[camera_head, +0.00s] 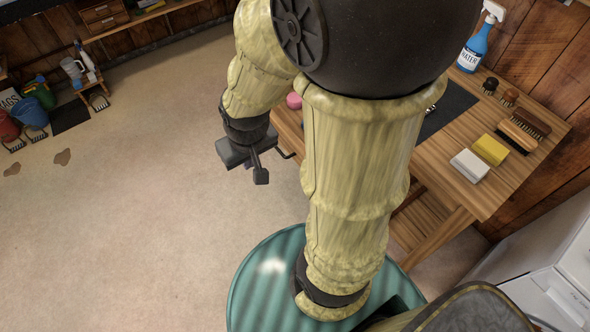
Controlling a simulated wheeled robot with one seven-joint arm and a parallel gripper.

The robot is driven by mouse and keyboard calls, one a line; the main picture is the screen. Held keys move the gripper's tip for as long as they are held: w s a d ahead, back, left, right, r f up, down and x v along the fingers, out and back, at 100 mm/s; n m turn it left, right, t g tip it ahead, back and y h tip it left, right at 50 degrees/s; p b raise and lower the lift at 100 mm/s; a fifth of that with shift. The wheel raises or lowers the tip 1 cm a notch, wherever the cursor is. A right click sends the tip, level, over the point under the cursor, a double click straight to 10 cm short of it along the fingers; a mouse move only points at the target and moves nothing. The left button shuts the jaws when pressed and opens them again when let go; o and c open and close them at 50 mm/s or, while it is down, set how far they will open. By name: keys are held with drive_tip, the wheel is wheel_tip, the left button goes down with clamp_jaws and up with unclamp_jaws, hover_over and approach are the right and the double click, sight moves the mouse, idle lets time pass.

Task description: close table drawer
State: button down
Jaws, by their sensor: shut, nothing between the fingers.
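The wooden table (452,180) stands along the right wall, with its left part hidden behind my arm. A strip of wood (288,124) shows left of my arm at the table's left end. A dark bent handle (287,154) sticks out there, likely the drawer's. The drawer itself is mostly hidden, so I cannot tell how far it is open. My gripper (257,172) is shut and empty, pointing down just left of the handle. I cannot tell whether it touches the handle.
On the table are a blue spray bottle (476,46), several brushes, a yellow sponge (490,150), a white block (469,166) and a dark mat (447,108). A white cabinet (545,270) stands at lower right. The floor (130,230) to the left is mostly clear.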

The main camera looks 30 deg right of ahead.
drive_tip(key=d+f+n+g+h+b, duration=0.2)
drive_tip(key=f+n+g+h+b, duration=0.3)
drive_tip(key=f, duration=0.5)
drive_tip(key=d+f+n+g+h+b, duration=0.2)
drive_tip(key=f+n+h+b, duration=0.15)
drive_tip(key=f+b, duration=0.55)
drive_tip(key=w+f+n+t+h+b, duration=0.5)
drive_tip(key=w+f+n+h, duration=0.2)
drive_tip(key=f+n+h, duration=0.2)
wheel_tip(320, 180, down, 2)
drive_tip(key=shift+w+f+n, duration=0.1)
drive_tip(key=shift+w+n, duration=0.3)
drive_tip(key=shift+n, duration=0.05)
drive_tip(key=shift+d+h, duration=0.15)
drive_tip(key=shift+h, duration=0.1)
drive_tip(key=d+b, duration=0.1)
drive_tip(key=d, duration=1.3)
drive_tip(key=shift+w, duration=0.2)
